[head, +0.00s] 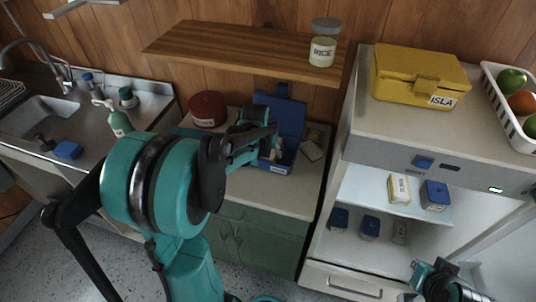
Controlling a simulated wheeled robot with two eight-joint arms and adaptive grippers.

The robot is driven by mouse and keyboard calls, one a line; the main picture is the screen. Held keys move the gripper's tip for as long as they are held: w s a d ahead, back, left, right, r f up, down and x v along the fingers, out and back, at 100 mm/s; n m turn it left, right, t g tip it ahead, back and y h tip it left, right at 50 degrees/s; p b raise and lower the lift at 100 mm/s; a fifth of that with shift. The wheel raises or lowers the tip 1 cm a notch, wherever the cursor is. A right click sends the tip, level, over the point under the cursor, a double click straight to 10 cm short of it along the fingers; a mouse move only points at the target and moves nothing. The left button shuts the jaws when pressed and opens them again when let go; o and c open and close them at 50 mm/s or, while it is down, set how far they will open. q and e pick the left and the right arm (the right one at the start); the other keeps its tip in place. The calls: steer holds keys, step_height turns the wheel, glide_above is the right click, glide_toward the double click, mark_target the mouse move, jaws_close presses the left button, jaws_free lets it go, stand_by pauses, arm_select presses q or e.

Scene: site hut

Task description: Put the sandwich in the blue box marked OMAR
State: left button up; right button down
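The blue box (287,117) stands open on the counter, its lid raised at the back. A small pale label shows on its front, too small to read. My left gripper (268,147) is at the box's left side, its fingers over or inside the opening. My own arm hides much of it, so its opening is unclear. A small tan patch shows by the fingers; I cannot tell whether it is the sandwich. My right gripper (438,282) is low at the bottom right, in front of the fridge, partly cut off; its finger opening is unclear.
A wooden shelf (220,42) hangs above. The open fridge (352,185) holds blue-lidded containers (435,194). A yellow ISLA box (415,78) sits on top.

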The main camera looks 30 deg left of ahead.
arm_select(q)
steer(key=shift+f, duration=0.25)
steer(key=shift+f, duration=0.1)
steer(key=shift+f, duration=0.15)
steer(key=o, duration=1.3)
steer(key=shift+c, duration=0.2)
